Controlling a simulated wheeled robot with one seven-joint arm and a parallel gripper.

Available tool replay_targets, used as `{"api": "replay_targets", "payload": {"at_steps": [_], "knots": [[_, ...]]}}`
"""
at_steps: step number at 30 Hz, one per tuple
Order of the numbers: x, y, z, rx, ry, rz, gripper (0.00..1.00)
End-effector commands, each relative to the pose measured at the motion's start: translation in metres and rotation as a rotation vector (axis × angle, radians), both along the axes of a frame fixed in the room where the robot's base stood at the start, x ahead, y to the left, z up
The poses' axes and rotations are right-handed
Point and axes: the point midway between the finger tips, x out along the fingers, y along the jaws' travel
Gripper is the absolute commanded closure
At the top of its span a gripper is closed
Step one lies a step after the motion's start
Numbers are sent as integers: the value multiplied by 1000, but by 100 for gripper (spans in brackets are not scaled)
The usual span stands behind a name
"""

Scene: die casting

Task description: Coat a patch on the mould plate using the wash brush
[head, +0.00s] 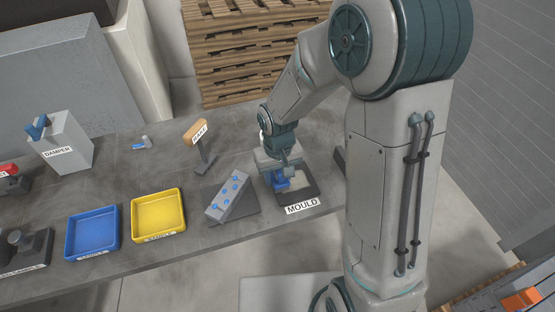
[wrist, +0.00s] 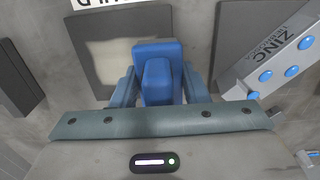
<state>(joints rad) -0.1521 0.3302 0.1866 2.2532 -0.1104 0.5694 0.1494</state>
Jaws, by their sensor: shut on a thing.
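The mould plate (head: 311,193) is a dark square plate with a paler patch in its middle. It lies on the grey bench behind the MOULD label, and it also shows in the wrist view (wrist: 88,72). My gripper (head: 277,178) is over the left part of the plate. In the wrist view my gripper (wrist: 157,88) is shut on a blue block-like thing, which I take to be the wash brush (wrist: 157,52). It overlaps the right side of the pale patch in that view. Its bristles are hidden, and I cannot tell whether it touches the plate.
A grey ZINC block (head: 229,198) with blue studs sits on a dark pad left of the plate. A yellow tray (head: 157,237), a blue tray (head: 92,253) and a DAMPER box (head: 69,146) are further left.

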Motion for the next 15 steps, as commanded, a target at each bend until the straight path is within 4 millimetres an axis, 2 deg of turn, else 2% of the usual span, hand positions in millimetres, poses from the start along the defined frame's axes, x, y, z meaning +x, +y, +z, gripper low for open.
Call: {"api": "replay_targets", "payload": {"at_steps": [1,15], "knots": [[1,-1,13,1,-4,-3,81],[1,-1,55,0,-4,-1,81]]}}
